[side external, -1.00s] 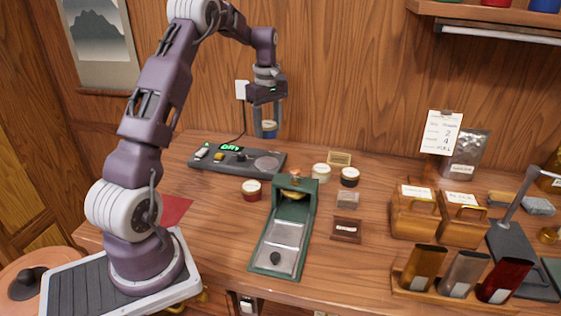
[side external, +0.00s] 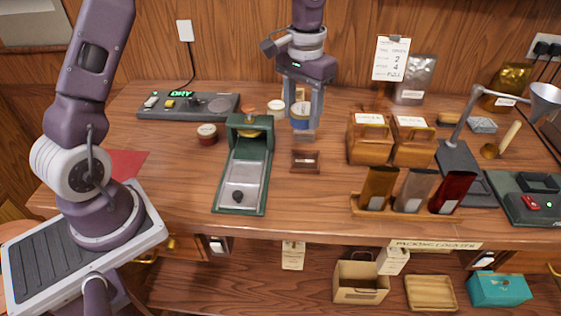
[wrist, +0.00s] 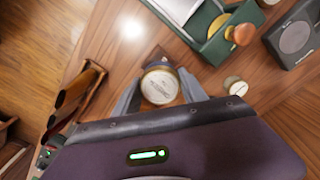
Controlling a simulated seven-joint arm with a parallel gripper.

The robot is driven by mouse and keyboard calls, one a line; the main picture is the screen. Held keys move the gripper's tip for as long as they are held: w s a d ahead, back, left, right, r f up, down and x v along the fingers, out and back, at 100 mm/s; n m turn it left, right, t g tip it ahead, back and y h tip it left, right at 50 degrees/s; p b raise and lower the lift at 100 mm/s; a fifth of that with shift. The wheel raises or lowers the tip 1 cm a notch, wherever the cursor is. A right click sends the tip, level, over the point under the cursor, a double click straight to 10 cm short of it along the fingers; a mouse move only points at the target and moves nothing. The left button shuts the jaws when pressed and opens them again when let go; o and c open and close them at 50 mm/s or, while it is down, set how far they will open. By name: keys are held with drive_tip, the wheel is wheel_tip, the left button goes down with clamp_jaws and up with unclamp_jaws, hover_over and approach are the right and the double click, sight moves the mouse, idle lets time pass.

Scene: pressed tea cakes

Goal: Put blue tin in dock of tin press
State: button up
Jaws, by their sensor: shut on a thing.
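My gripper (side external: 302,121) is shut on the blue tin (side external: 301,113) and holds it upright, above the counter, to the right of the tin press. In the wrist view the tin's round pale lid (wrist: 160,86) shows between the two fingers. The green tin press (side external: 233,186) stands on the counter to the left of my gripper, with a silver plate and dark knob at its front and a brass-coloured part under its head. In the wrist view the press (wrist: 212,43) is at the top, apart from the tin. The dock's inside is not clear.
A red tin (side external: 207,134) stands left of the press, and a pale tin (side external: 276,108) behind it. A small brown box (side external: 305,161) lies below my gripper. Wooden caddies (side external: 369,143) and a rack of pouches (side external: 411,207) stand to the right. Counter in front of the brown box is clear.

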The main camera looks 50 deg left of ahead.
drive_tip(key=shift+m, duration=0.7)
drive_tip(key=s+a+f, duration=0.1)
drive_tip(key=s+f, duration=0.1)
drive_tip(key=s+a+f, duration=0.3)
drive_tip(key=s+f, duration=0.1)
drive_tip(key=shift+s+a, duration=0.15)
drive_tip(key=shift+s, duration=0.15)
wheel_tip(320, 180, up, 4)
drive_tip(key=n, duration=0.2)
hover_over(244, 174)
wheel_tip(244, 174, down, 9)
drive_tip(key=shift+w+f, duration=0.15)
drive_tip(key=shift+f, duration=0.05)
drive_tip(key=shift+f, duration=0.15)
drive_tip(key=shift+f, duration=0.25)
drive_tip(key=o, duration=1.5)
wheel_tip(244, 174, up, 13)
drive_tip(key=s+d+r+t, duration=0.2)
drive_tip(key=s+r, duration=0.1)
drive_tip(key=s, duration=0.1)
drive_tip(key=s+d+r+m+t, duration=0.1)
drive_tip(key=s+r, duration=0.3)
drive_tip(key=s, duration=0.1)
drive_tip(key=s+d+r+m+t, duration=0.1)
drive_tip(key=s+d+r+t, duration=0.1)
drive_tip(key=s, duration=0.3)
drive_tip(key=shift+s+d+r+t, duration=0.1)
drive_tip(key=shift+d+r+t, duration=0.2)
drive_tip(key=shift+r, duration=0.35)
